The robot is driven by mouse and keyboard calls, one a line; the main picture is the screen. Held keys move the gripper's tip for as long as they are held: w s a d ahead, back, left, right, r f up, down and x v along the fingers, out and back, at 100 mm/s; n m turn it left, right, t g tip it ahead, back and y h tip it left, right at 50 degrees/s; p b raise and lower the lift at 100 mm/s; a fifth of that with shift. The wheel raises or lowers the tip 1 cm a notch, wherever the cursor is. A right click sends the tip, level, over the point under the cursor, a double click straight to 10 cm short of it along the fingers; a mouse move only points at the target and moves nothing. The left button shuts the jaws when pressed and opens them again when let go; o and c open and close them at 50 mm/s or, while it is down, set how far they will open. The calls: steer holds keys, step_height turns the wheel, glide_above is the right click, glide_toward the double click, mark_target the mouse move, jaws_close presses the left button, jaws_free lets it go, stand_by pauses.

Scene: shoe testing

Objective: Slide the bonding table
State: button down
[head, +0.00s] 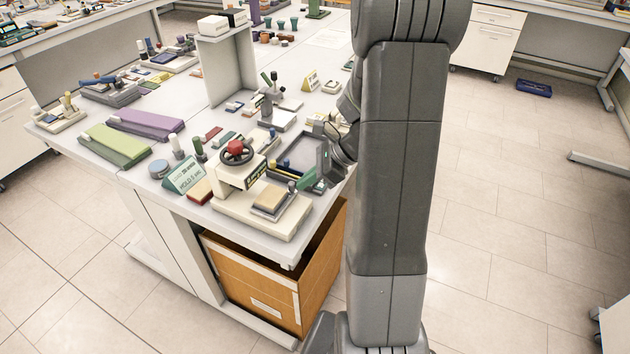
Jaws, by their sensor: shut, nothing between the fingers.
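A cream press (236,173) with a black handwheel and red hub stands at the near corner of the bench. Its low base (262,222) carries a small sliding table with a tan pad (271,199) on top, which I take as the bonding table. My gripper (316,178) is at the right of the press, close to the table's right side. It looks shut with nothing held. My arm hides part of it, and I cannot tell whether it touches the table.
A green sign (186,176) stands left of the press. A dark-rimmed grey tray (300,150) lies behind my gripper. Green (115,146) and purple (146,123) long pads lie at the left. A wooden drawer unit (268,285) is below. Open floor is at right.

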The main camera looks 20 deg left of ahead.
steer(key=a, duration=0.2)
steer(key=a+p, duration=0.1)
steer(key=a, duration=0.4)
steer(key=shift+w+a, duration=0.35)
steer(key=shift+a, duration=0.05)
steer(key=shift+r, duration=0.1)
steer(key=d, duration=0.1)
steer(key=w+d, duration=0.1)
steer(key=d, duration=0.1)
steer(key=w+d, duration=0.1)
steer(key=shift+d+r, duration=0.25)
steer(key=v, duration=0.9)
steer(key=shift+s, duration=0.1)
steer(key=x, duration=0.9)
steer(key=shift+p, duration=0.35)
steer(key=shift+s+a+f, duration=0.1)
steer(key=shift+s+a, duration=0.2)
steer(key=shift+a, duration=0.4)
steer(key=shift+s+a+f, duration=0.15)
steer(key=shift+s+a, duration=0.1)
steer(key=shift+a, duration=0.5)
steer(key=shift+s+a+f, duration=0.1)
steer(key=shift+s+a, duration=0.2)
steer(key=shift+a, duration=0.4)
